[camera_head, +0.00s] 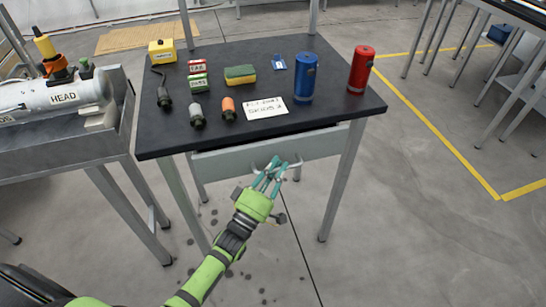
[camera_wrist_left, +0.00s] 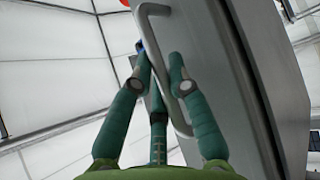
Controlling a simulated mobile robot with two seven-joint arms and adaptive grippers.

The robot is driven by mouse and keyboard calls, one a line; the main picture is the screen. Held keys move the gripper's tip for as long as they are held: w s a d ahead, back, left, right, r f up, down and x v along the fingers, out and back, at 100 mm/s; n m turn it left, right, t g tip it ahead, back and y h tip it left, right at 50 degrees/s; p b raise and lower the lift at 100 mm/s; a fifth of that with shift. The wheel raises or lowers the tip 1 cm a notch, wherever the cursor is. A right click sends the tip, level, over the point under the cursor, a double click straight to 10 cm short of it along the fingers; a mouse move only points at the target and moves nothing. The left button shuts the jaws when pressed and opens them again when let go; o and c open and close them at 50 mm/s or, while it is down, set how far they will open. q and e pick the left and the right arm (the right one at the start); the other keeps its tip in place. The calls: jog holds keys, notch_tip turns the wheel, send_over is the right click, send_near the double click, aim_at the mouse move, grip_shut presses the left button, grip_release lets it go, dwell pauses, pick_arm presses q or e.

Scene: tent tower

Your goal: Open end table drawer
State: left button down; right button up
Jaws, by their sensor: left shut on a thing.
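The end table (camera_head: 222,75) has a black top and grey legs. Its grey drawer (camera_head: 225,162) sits under the front edge of the top; I cannot tell clearly whether it stands out at all. My left gripper (camera_head: 274,170), green with teal fingers, is at the drawer front, shut on the metal handle. In the left wrist view the bent bar handle (camera_wrist_left: 154,9) runs between the fingers (camera_wrist_left: 160,62) beside the grey drawer front (camera_wrist_left: 205,45). The fingers hide part of the handle. My right gripper is not in view.
A grey cart (camera_head: 75,150) with a white cylinder stands left. Floor in front is clear.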

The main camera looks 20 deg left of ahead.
pick_arm(q)
jog(key=s+d+p, duration=0.1)
jog(key=s+d, duration=0.5)
jog(key=s, duration=0.3)
jog(key=s+d+p, duration=0.2)
jog(key=s+d, duration=0.4)
jog(key=s, duration=0.3)
jog(key=c, duration=1.4)
grip_release()
jog(key=shift+s, duration=0.1)
jog(key=v, duration=1.2)
